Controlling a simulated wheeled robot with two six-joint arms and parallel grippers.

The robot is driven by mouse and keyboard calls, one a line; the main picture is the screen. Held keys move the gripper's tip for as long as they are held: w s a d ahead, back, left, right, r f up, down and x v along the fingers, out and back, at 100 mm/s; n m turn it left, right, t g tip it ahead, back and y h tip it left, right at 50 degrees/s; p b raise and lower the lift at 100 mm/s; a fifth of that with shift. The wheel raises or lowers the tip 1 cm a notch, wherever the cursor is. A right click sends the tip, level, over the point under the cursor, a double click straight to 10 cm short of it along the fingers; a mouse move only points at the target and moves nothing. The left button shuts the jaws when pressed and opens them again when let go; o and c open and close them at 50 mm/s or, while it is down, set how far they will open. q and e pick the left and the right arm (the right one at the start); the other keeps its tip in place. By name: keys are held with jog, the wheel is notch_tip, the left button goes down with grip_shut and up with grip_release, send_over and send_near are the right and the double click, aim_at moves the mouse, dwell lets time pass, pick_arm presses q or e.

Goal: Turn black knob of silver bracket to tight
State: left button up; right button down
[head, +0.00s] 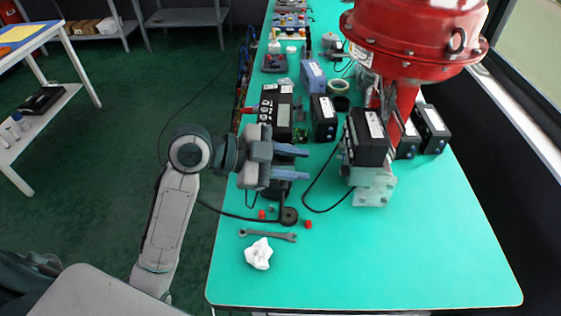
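The silver bracket (375,189) stands on the green table under a black box (369,138), beside the red valve actuator (415,30). I cannot clearly make out its black knob; small dark and metal parts show at the box's left side. My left gripper (305,163) is left of the bracket, its two blue-grey fingers pointing right toward it. The fingers are apart with nothing between them, and a gap separates them from the box and bracket. My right gripper is not in view.
A black cable (322,187) curves between gripper and bracket. A wrench (268,235), a white crumpled cloth (258,254) and small red caps (308,225) lie in front. Several black boxes and a handheld meter (283,113) stand behind. The table's front right is clear.

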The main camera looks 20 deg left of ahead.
pick_arm(q)
jog(key=v, duration=0.3)
jog(key=shift+b, duration=0.3)
